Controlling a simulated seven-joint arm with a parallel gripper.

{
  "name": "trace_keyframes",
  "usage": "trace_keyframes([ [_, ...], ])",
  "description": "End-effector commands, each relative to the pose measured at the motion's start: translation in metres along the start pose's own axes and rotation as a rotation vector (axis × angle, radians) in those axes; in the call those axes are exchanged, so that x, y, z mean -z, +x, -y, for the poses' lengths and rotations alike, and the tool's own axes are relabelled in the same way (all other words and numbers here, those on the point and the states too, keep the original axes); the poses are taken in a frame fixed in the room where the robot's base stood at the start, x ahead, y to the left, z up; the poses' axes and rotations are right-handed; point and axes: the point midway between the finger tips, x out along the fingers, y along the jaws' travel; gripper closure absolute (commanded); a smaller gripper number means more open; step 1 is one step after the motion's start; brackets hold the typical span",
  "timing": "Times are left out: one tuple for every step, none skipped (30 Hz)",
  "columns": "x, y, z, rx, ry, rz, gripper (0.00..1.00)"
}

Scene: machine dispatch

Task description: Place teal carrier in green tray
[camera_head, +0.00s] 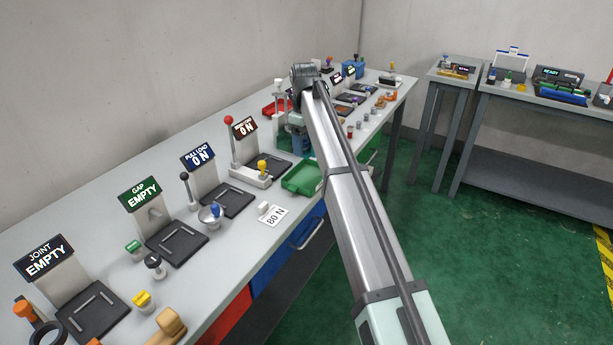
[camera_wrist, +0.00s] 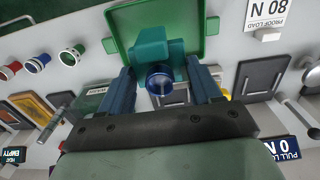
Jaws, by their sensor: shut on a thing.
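The teal carrier (camera_wrist: 152,50) is a blocky piece with a dark blue round part (camera_wrist: 160,80) at its near side. My gripper (camera_wrist: 161,68) is shut on it, one blue finger on each side. The green tray (camera_wrist: 190,18) lies just beyond the carrier in the wrist view, and the carrier overlaps its near part there. In the head view the green tray (camera_head: 302,179) sits at the bench's front edge. My gripper (camera_head: 292,140) is just behind it, largely hidden by my arm. The gap between carrier and tray is hard to judge.
A station with a red-knobbed lever (camera_head: 230,135) stands left of the gripper. An 80 N card (camera_head: 271,214) lies left of the tray. A red tray (camera_head: 277,108) is farther back. Small knobs (camera_head: 358,128) line the bench to the right.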

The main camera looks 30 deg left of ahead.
Motion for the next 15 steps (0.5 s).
trace_keyframes([
  [-0.001,0.005,0.001,0.001,-0.003,0.001,0.72],
  [-0.001,0.009,0.001,0.001,-0.003,0.001,0.72],
  [-0.001,0.014,0.001,0.001,-0.003,0.001,0.72],
  [-0.001,0.019,0.001,0.000,-0.003,0.001,0.72],
  [-0.001,0.024,0.001,0.001,-0.003,0.001,0.72],
  [-0.001,0.031,0.001,0.001,-0.003,0.001,0.72],
  [-0.001,0.036,0.001,0.001,-0.003,0.001,0.72],
  [-0.001,0.041,0.001,0.001,-0.002,0.001,0.72],
  [-0.001,0.047,0.001,0.001,-0.002,0.001,0.72],
  [-0.001,0.051,0.001,0.000,-0.002,0.001,0.72],
  [-0.001,0.054,0.001,0.000,-0.002,0.001,0.72],
  [0.000,0.057,0.001,0.000,-0.002,0.001,0.72],
  [0.000,0.059,0.001,0.000,-0.002,0.000,0.72],
  [0.000,0.060,0.000,0.000,-0.002,0.000,0.72],
  [0.000,0.063,0.000,0.000,-0.002,0.000,0.72],
])
